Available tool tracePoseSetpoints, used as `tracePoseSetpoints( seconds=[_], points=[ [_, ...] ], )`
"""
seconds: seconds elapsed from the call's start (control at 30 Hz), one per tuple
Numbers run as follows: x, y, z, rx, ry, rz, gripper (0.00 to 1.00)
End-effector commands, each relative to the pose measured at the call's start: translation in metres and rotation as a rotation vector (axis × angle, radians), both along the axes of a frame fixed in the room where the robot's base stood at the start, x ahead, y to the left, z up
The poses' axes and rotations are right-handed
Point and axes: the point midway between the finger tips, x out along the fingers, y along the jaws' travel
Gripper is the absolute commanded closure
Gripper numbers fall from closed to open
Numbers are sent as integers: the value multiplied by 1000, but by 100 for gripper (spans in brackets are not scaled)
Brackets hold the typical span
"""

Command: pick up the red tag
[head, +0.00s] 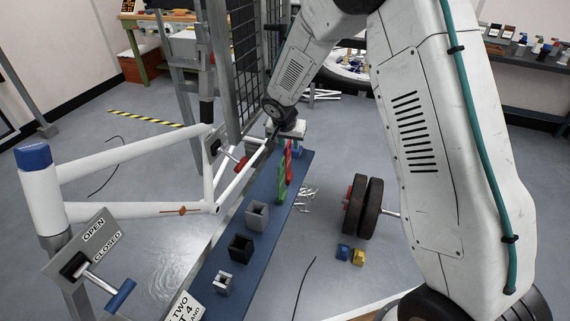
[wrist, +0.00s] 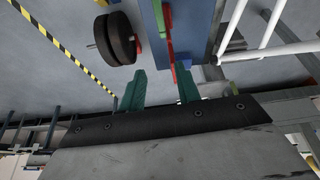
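The red tag (head: 289,148) stands at the far end of the narrow blue bench top, beyond a green tag (head: 282,180) in the head view. In the wrist view the red tag (wrist: 169,40) is a thin upright strip seen edge-on, with the green tag (wrist: 167,16) past it. My gripper (wrist: 160,84) is open, its two teal fingers well apart. The red tag's near end lies ahead of the fingers, closer to the right one; contact cannot be told. In the head view my wrist hangs just above the tag and the fingers are not clearly seen.
The blue bench top (head: 216,262) carries a grey bin (head: 257,216), a black bin (head: 241,248) and a small grey holder (head: 222,283). A white bike frame (head: 135,209) stands left of it. A mesh panel (head: 243,60) rises behind.

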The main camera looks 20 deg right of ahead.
Motion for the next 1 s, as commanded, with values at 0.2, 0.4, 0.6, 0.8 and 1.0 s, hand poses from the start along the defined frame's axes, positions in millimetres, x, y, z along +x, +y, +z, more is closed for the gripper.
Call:
tracePoseSetpoints(
  seconds=[0.2, 0.4, 0.6, 0.8, 1.0],
  points=[
    [10, 7, -26, 15, -7, -7, 67],
    [17, -2, -46, 14, -6, -13, 67],
    [26, -10, -72, 15, -6, -15, 67],
    [33, -15, -92, 15, -7, -16, 67],
    [34, -15, -93, 15, -8, -15, 67]
  ],
)
